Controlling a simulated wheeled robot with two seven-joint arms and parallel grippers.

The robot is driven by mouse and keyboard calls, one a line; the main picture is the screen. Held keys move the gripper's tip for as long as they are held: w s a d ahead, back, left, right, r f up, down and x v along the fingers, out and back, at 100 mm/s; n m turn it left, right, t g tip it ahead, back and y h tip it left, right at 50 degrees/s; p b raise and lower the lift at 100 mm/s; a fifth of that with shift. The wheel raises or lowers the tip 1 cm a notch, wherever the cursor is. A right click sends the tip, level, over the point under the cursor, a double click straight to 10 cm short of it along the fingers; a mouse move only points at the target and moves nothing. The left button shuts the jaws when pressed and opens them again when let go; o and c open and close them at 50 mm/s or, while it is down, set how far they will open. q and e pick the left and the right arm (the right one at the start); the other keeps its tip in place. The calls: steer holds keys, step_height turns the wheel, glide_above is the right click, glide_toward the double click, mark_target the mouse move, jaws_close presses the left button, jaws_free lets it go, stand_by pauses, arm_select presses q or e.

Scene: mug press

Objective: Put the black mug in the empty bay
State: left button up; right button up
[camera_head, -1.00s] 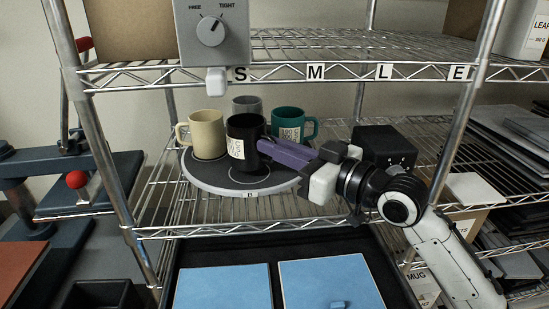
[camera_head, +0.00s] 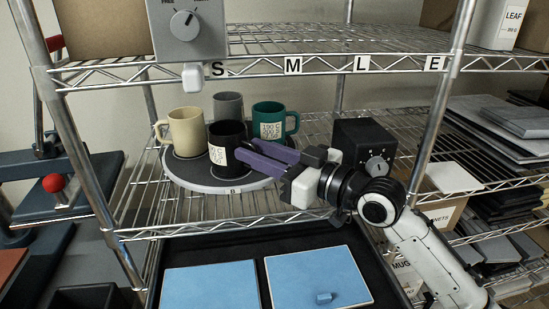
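The black mug (camera_head: 227,146) stands upright at the front of the round grey turntable (camera_head: 186,180), its pale label facing me. Its base appears to rest on the turntable. My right gripper (camera_head: 249,154) reaches in from the right at the mug's right side. Its two purple fingers are spread apart with a gap between them, their tips close beside the mug. The mug's handle is hidden or hard to make out there. A cream mug (camera_head: 187,132), a grey mug (camera_head: 228,106) and a teal mug (camera_head: 270,122) stand behind it. My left gripper is not in view.
A black box with a dial (camera_head: 362,146) stands right of the turntable, close to my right wrist. A dial unit (camera_head: 188,28) hangs above at the upper shelf (camera_head: 120,76). Blue panels (camera_head: 318,279) lie in a dark tray below. A metal post (camera_head: 440,120) stands right.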

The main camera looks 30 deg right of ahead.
steer(key=b+v, duration=0.3)
steer(key=v, duration=0.9)
steer(key=shift+w+f, duration=0.1)
stand_by(0.9)
